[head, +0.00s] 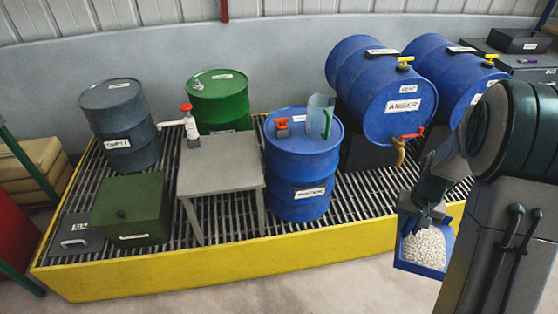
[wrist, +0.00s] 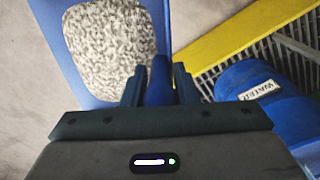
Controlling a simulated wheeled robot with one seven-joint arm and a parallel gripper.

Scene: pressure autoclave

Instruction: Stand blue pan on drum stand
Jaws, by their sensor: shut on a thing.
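The blue pan (head: 421,269) is held in front of the yellow edge, off the grating, at the right of the head view. It holds white granules. In the wrist view the pan (wrist: 58,40) fills the upper left. My gripper (head: 425,214) is shut on the pan's handle, which shows between the two fingers in the wrist view (wrist: 159,82). A grey stand (head: 220,165) with a flat top and thin legs is on the grating, left of the upright blue drum. Dark supports (head: 366,157) sit under the lying drums.
An upright blue drum (head: 301,175) carries a jug and a small red item. Two lying blue drums (head: 385,95) have taps. The yellow edge (head: 200,270) fronts open floor.

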